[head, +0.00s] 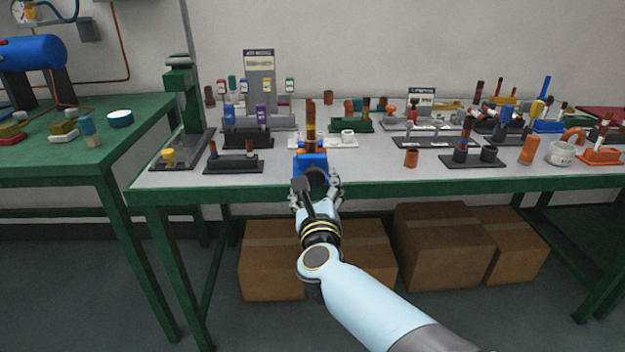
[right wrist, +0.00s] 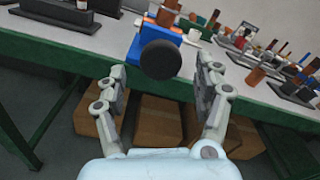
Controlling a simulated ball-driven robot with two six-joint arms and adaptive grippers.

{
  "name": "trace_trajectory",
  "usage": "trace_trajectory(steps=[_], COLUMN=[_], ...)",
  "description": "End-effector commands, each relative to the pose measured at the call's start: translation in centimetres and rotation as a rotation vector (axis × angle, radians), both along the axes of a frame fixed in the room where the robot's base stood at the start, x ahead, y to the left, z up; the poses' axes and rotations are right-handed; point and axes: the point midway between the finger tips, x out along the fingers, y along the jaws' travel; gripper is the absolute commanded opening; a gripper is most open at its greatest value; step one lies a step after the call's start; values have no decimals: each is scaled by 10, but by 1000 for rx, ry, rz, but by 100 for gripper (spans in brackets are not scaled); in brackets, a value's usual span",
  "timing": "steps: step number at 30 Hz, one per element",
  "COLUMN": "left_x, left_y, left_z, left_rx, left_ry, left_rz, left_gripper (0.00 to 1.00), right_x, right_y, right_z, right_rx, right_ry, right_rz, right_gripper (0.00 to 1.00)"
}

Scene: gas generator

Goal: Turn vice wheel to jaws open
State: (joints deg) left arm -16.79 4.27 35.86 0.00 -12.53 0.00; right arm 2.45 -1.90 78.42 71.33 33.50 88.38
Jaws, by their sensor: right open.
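The vice is a small blue block (head: 312,164) at the front edge of the grey bench top, with a copper-brown upright piece (head: 310,122) at it. In the right wrist view the vice body (right wrist: 150,42) is blue with orange parts, and its dark round wheel (right wrist: 160,59) faces the camera. My right gripper (head: 316,187) is in front of the vice. In the right wrist view the right gripper (right wrist: 160,80) is open, with one finger on each side of the wheel and gaps to both. Whether the vice jaws are apart is hard to tell. My left gripper is not in view.
The bench (head: 170,182) has a green front edge and carries several fixtures with small parts. A green press (head: 180,95) stands left of the vice. Cardboard boxes (head: 445,245) sit below the bench. Another green table (head: 80,150) stands at left.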

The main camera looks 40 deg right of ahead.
Motion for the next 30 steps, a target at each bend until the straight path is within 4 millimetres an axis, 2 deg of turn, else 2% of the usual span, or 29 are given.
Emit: trace_trajectory(steps=[3,7,18,30], left_x=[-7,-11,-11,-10], left_y=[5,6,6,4], left_z=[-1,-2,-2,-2], left_rx=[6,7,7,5], left_ry=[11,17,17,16], left_rz=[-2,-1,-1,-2], left_gripper=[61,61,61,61], right_x=[18,29,33,33], right_y=[-11,-18,-21,-21], right_z=[0,0,-1,-1], right_rx=[-3,-3,-1,-2], right_ry=[0,1,2,2], right_rz=[-1,0,0,0], right_gripper=[69,69,68,15])
